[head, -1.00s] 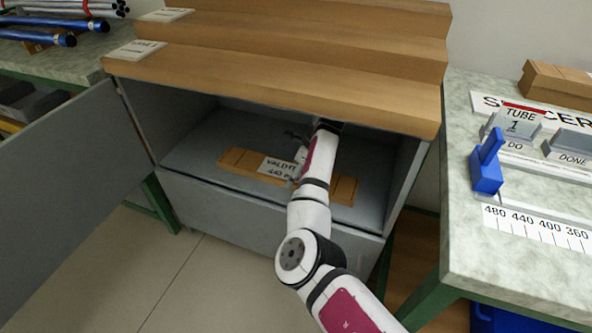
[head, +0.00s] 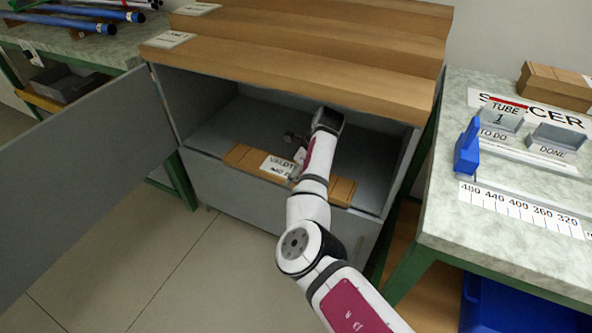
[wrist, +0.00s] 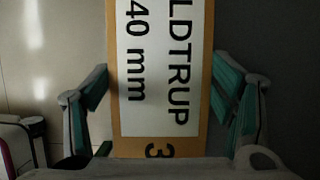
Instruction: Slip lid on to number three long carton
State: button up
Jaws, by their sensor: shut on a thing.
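A long, flat brown carton piece (head: 342,190) lies level at the front lip of the open grey cabinet. Its white label, partly readable as "…LDTRUP …40 mm", shows in the head view and close up in the wrist view (wrist: 165,60), with a "3" on the brown end. I cannot tell whether this piece is the carton or its lid. In the head view my gripper (head: 297,168) is at the label, partly hidden by my wrist. No separate lid can be made out.
The cabinet door (head: 85,180) stands open at left, under wooden steps (head: 290,75). The bench (head: 455,225) at right holds a blue stop (head: 467,150), a scale and two grey trays, with a brown box (head: 553,88) behind. Floor in front is clear.

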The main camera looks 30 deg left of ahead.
aim_at(334, 186)
jog(key=shift+s+f, duration=0.15)
jog(key=o, duration=1.2)
jog(key=shift+d+r, duration=0.1)
jog(key=shift+r, duration=0.3)
jog(key=v, duration=0.2)
jog(key=shift+d+r, duration=0.1)
jog(key=shift+r, duration=0.25)
jog(key=d, duration=1.2)
jog(key=shift+w+f, duration=0.2)
jog(key=shift+w, duration=0.15)
